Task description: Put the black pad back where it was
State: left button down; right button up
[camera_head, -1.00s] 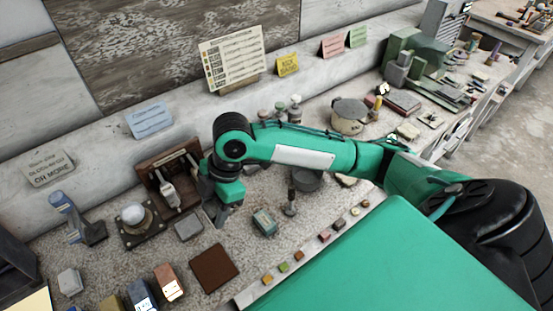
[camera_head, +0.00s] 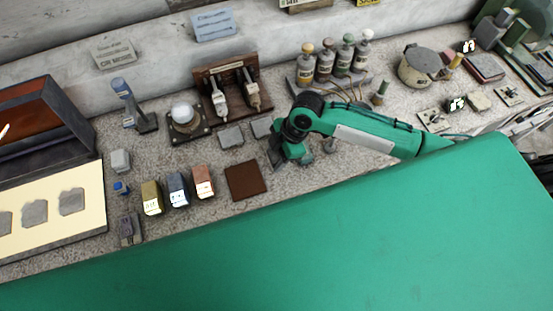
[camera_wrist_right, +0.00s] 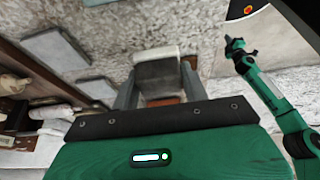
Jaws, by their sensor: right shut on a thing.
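My right gripper (camera_head: 277,158) is low over the bench, right of a brown square mat (camera_head: 246,181). In the right wrist view its two fingers (camera_wrist_right: 158,92) are closed on a dark grey block-like piece with a pale far edge (camera_wrist_right: 158,72), which I take to be the black pad. In the head view the held piece is mostly hidden by the gripper. My left arm shows in the right wrist view, with its gripper (camera_wrist_right: 238,48) small and away from the pad; its jaw opening is unclear.
Two grey flat squares (camera_head: 231,137) (camera_head: 262,127) lie left of the gripper, before a brown wooden stand (camera_head: 235,88). Copper, blue-grey and brass blocks (camera_head: 203,182) stand left of the mat. Several bottles (camera_head: 326,62) stand behind my arm. Bare bench lies around the mat.

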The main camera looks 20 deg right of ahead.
aim_at(276, 162)
notch_tip(276, 162, down, 4)
jog(key=shift+r+p, duration=0.15)
jog(key=shift+p, duration=0.25)
jog(key=shift+f, duration=0.2)
jog(key=shift+f, duration=0.1)
jog(key=o, duration=0.9)
jog(key=b+v, duration=0.2)
jog(key=v, duration=1)
